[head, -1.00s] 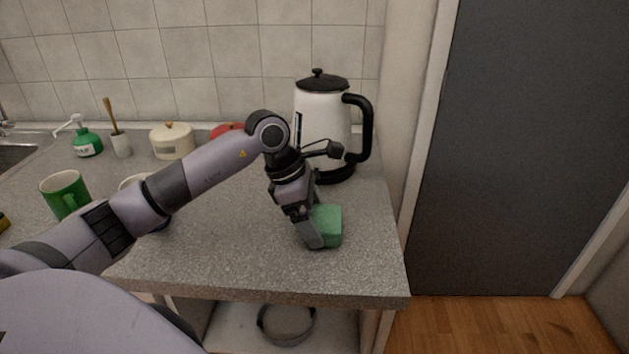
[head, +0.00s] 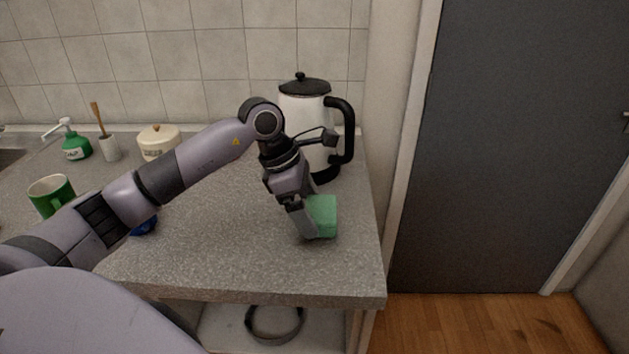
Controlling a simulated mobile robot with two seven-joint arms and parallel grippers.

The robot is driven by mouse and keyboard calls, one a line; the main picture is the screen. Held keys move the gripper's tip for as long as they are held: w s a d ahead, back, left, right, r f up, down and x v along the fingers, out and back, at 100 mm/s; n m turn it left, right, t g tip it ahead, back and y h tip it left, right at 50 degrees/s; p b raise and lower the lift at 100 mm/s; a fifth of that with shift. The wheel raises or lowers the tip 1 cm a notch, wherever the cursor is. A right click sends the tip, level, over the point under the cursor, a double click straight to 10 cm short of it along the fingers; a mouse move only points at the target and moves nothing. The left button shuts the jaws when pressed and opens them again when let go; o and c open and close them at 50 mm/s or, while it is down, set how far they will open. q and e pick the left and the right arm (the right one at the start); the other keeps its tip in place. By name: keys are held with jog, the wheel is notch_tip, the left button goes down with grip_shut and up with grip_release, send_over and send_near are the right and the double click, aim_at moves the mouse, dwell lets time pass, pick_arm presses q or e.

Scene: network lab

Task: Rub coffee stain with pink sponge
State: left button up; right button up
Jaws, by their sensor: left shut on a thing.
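My left gripper (head: 312,222) is shut on a green sponge (head: 323,214), over the right part of the grey counter (head: 250,265). I cannot tell whether the sponge touches the countertop. No pink sponge shows. No clear coffee stain shows on the visible counter; my left arm hides part of it. My right gripper is out of view.
A white kettle (head: 303,108) with a black handle stands behind the gripper. A green mug (head: 45,193), a green soap bottle (head: 76,148), a brush holder (head: 110,149) and a cream pot (head: 158,141) stand left. A dark patch (head: 548,325) marks the wooden floor.

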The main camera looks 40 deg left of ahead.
aim_at(320, 208)
pick_arm(q)
jog(key=shift+r+p, duration=1.1)
jog(key=shift+r, duration=1.35)
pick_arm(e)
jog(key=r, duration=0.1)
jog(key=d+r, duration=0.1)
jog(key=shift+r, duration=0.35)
pick_arm(q)
jog(key=shift+d, duration=0.1)
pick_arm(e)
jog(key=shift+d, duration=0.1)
